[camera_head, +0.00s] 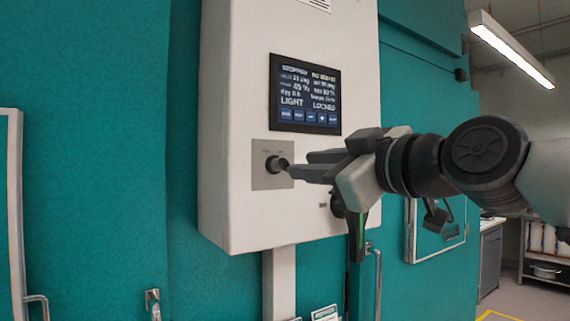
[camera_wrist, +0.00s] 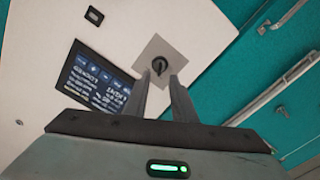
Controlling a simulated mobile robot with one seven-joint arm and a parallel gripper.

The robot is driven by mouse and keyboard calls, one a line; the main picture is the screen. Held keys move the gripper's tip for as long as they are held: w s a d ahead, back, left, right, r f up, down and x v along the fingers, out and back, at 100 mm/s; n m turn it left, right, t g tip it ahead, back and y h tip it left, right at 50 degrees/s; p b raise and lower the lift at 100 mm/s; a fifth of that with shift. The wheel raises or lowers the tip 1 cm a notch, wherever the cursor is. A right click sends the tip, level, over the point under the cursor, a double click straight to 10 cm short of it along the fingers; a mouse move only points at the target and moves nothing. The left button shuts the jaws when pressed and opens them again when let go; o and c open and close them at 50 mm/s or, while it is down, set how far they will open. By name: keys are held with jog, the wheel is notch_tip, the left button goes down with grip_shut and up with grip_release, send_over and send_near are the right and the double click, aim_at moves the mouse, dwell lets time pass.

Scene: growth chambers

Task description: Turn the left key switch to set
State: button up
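The key switch (camera_head: 275,164) is a dark round knob on a grey square plate (camera_head: 262,180), low on the front of a white control box (camera_head: 235,130). In the wrist view the key switch (camera_wrist: 160,64) sits just beyond the fingertips, between their lines. My gripper (camera_head: 298,167) reaches in from the right, with its fingertips close to the switch. In the wrist view my gripper (camera_wrist: 160,82) shows two fingers apart with a gap between them. Whether a finger touches the knob I cannot tell. The small labels on the plate are too blurred to read.
A screen (camera_head: 305,95) above the switch reads LIGHT and LOCKED. The box hangs on a teal wall (camera_head: 100,130), with a pale post (camera_head: 279,285) beneath it. Door handles (camera_head: 153,303) stick out at the lower left. A bench and shelf (camera_head: 545,245) stand far right.

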aim_at(285, 161)
jog(key=x, duration=0.8)
jog(key=shift+p, duration=0.3)
jog(key=shift+c, duration=0.4)
grip_shut()
